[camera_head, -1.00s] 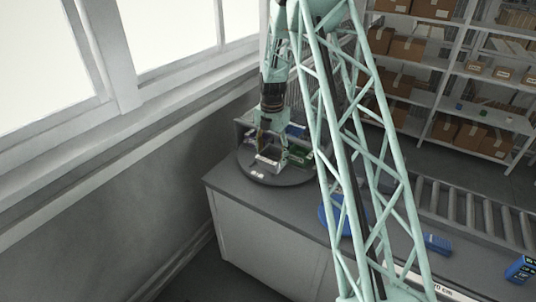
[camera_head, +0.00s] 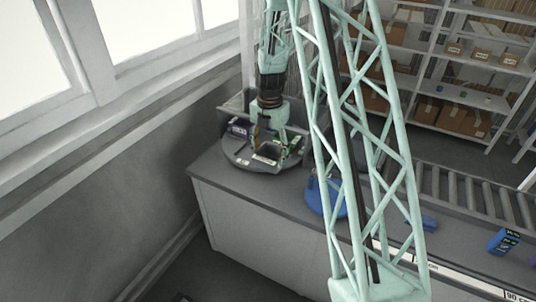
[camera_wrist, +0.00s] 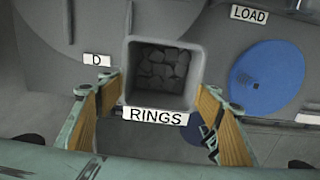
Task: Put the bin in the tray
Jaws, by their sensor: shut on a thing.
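The bin (camera_wrist: 131,72) is a square grey open box labelled RINGS, with dark lumpy contents, seen from above in the wrist view. My gripper (camera_wrist: 162,92) has a wood-padded finger on each side of it and is shut on it. In the head view, my gripper (camera_head: 266,128) is low over the round grey turntable (camera_head: 238,158), with the bin (camera_head: 268,153) below it. I cannot tell whether the bin is lifted clear. A flat blue disc (camera_wrist: 267,78) beside a LOAD label lies to the right in the wrist view; it may be the tray.
Other small items, one purple (camera_head: 240,128), stand close around my gripper on the turntable. A blue object (camera_head: 325,196) and smaller blue items (camera_head: 502,241) sit along the grey counter (camera_head: 215,172). A roller conveyor (camera_head: 470,195) and shelves stand behind; a windowed wall is at left.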

